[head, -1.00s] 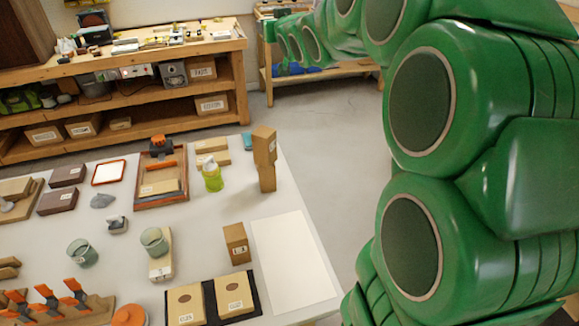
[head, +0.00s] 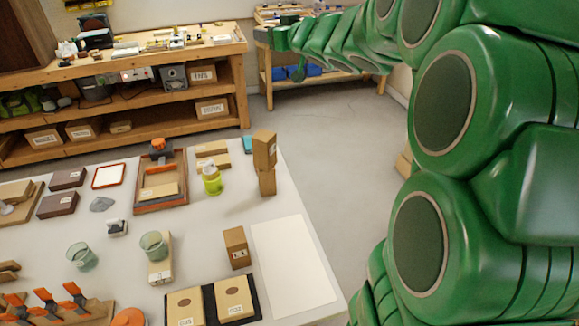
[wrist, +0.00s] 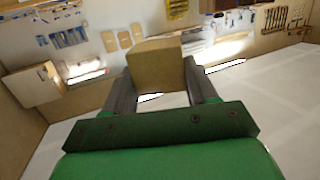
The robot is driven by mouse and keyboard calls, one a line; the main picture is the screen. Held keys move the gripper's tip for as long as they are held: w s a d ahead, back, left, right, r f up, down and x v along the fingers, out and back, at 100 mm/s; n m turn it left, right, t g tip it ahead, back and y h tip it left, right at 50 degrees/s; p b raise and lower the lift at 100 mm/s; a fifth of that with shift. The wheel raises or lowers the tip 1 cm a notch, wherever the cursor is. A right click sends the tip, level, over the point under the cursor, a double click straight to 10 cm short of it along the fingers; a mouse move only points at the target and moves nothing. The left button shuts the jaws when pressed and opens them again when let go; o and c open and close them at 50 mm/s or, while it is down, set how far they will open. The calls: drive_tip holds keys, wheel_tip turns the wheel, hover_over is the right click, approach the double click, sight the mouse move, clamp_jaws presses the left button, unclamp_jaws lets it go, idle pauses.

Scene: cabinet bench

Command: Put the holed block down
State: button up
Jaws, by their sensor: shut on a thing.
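In the wrist view my gripper (wrist: 160,82) is shut on a plain tan block (wrist: 158,62), held between the two dark fingers with its upper part standing clear. No hole shows on the faces I can see. The block is up in the air, with wall and pale surfaces behind it.
A blank white sheet (head: 292,262) lies at the table's right side. A small box (head: 237,247) stands left of it, and stacked boxes (head: 265,160) stand behind. Glass cups, a wooden tray (head: 158,207) and orange-handled clamps (head: 45,300) fill the left.

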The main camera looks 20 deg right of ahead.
drive_tip(key=s+f+n+y, duration=0.1)
drive_tip(key=s+y, duration=0.1)
drive_tip(key=n+g+y, duration=0.7)
drive_tip(key=n+g, duration=0.1)
hover_over(300, 240)
wheel_tip(300, 240, down, 39)
drive_tip(key=shift+f, duration=4.35)
drive_tip(key=shift+f, duration=0.1)
drive_tip(key=o, duration=1.1)
